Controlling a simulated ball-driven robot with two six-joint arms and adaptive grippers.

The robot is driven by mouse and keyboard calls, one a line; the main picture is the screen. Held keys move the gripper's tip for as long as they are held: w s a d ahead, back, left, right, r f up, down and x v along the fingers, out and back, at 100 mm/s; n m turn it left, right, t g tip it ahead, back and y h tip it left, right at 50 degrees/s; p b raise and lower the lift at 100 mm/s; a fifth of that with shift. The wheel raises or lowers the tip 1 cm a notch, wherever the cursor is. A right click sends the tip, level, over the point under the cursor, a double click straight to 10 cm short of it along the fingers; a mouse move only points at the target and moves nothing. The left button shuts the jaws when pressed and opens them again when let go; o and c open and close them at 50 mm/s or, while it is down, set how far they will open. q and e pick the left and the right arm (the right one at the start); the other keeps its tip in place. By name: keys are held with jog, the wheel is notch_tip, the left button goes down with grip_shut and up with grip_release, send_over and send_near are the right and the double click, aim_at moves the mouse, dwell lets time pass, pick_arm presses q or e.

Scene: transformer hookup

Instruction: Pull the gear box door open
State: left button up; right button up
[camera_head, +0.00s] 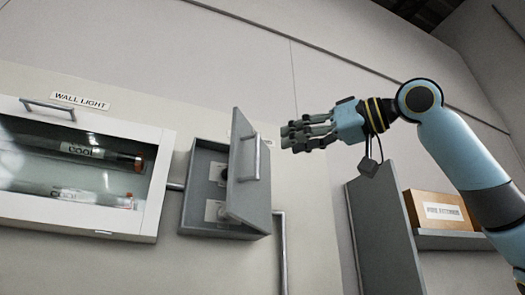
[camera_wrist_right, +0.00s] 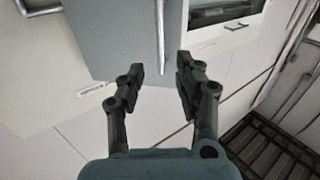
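The grey gear box (camera_head: 199,214) is mounted on the wall in the middle of the head view. Its grey door (camera_head: 251,204) stands partly open, showing some of the inside. A bar handle (camera_head: 257,160) is on the door's outer face. My right gripper (camera_head: 288,139) is just right of the handle and looks apart from it. In the right wrist view my right gripper (camera_wrist_right: 160,70) is open, its two fingers spread with nothing between them. The handle (camera_wrist_right: 160,35) lies ahead of that gap, against the door (camera_wrist_right: 115,35). My left gripper is not in view.
A glass-fronted cabinet (camera_head: 165,165) hangs left of the gear box under a "WALL LIGHT" label (camera_head: 80,101). At right are a grey panel (camera_head: 385,240) and a brown box (camera_head: 437,209) on a shelf. A conduit (camera_head: 280,250) runs down the wall beside the gear box.

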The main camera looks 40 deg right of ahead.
jog(key=p, duration=0.5)
send_over(257, 175)
jog(key=shift+w+d, duration=0.15)
jog(key=shift+w, duration=0.15)
grip_shut()
